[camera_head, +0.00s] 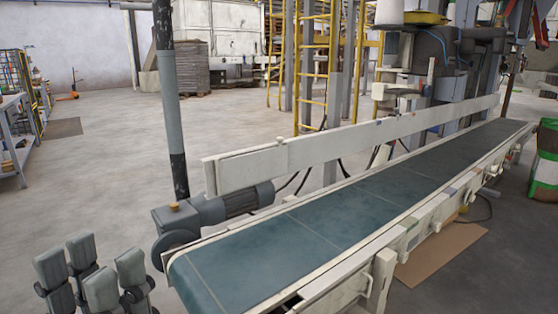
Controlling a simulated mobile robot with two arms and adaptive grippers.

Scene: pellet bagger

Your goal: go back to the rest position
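My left gripper (91,268) shows at the lower left corner. Its grey finger pads point upward and stand apart, with nothing between them. The gripper is beside the near end of the conveyor, to its left, and apart from it. The lower part of the gripper and its arm are cut off by the picture edge. My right gripper is not in view.
A conveyor with a green belt (330,222) runs from near centre to the far right. A motor (240,201) and a grey post (170,90) stand at its near left. Cardboard (440,252) lies beneath it.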

